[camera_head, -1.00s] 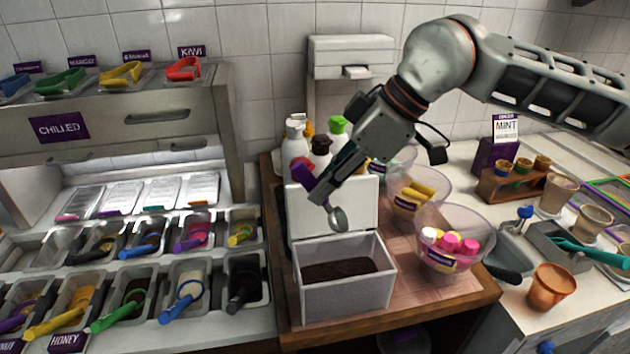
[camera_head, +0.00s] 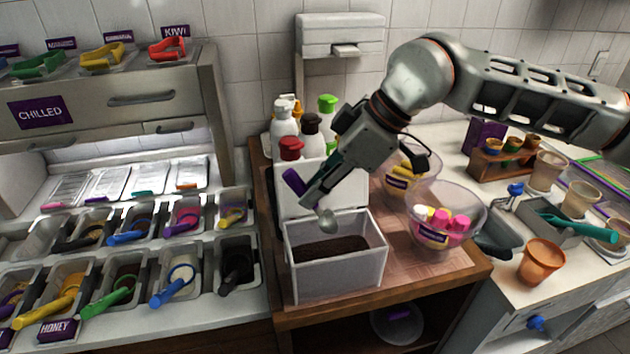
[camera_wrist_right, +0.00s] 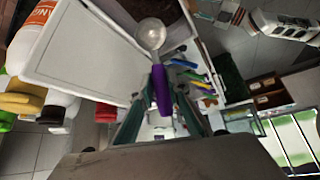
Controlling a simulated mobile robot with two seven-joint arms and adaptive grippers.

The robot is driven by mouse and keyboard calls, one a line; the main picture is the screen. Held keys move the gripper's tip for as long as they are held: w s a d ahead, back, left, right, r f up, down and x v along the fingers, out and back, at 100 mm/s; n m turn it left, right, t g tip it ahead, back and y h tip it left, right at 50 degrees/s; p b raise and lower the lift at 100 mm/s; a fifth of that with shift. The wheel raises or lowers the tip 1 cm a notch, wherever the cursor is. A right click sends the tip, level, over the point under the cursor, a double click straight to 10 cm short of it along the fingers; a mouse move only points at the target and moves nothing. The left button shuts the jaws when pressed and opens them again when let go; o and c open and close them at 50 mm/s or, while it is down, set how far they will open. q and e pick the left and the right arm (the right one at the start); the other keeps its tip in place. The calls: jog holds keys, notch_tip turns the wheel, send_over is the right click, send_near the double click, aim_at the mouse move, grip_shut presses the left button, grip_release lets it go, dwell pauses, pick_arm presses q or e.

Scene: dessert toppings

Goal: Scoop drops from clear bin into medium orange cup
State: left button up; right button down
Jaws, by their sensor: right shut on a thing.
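My right gripper (camera_head: 311,193) is shut on the purple handle of a scoop (camera_head: 293,181). The scoop's round metal bowl (camera_head: 327,220) hangs just above the clear bin (camera_head: 336,276), which holds dark drops (camera_head: 330,248). In the right wrist view the scoop's purple handle (camera_wrist_right: 161,90) sits between the fingers, with its metal bowl (camera_wrist_right: 150,34) beyond; I cannot tell whether it holds anything. An orange cup (camera_head: 541,262) stands upright on the right counter. My left gripper is not in view.
Clear bowls with pink and yellow items (camera_head: 446,222) stand right of the bin. Bottles (camera_head: 284,125) stand behind its raised white lid (camera_head: 345,190). A wooden rack (camera_head: 500,162), a grey container with a teal scoop (camera_head: 580,228) and pale cups (camera_head: 547,172) are around the orange cup.

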jog(key=shift+f+b, duration=0.3)
jog(key=shift+f, duration=0.85)
jog(key=shift+f+b, duration=0.75)
jog(key=shift+f, duration=1.6)
jog(key=shift+f+b, duration=0.9)
jog(key=shift+f, duration=1.25)
jog(key=shift+d+p, duration=0.5)
jog(key=shift+d, duration=2.2)
jog(key=a+f+h, duration=0.1)
jog(key=h, duration=0.1)
jog(key=a+f+h+p, duration=0.1)
jog(key=h, duration=0.1)
jog(key=f+h, duration=0.1)
jog(key=h, duration=0.1)
jog(key=shift+s+a+g+h+p, duration=0.1)
jog(key=shift+a+g+h+p, duration=0.2)
jog(key=shift+a, duration=0.1)
jog(key=shift+a+f+h, duration=0.15)
jog(key=shift+f+h, duration=0.25)
jog(key=shift+h, duration=0.35)
jog(key=shift+a+f+h, duration=0.15)
jog(key=shift+f+h, duration=0.25)
jog(key=shift+h, duration=0.35)
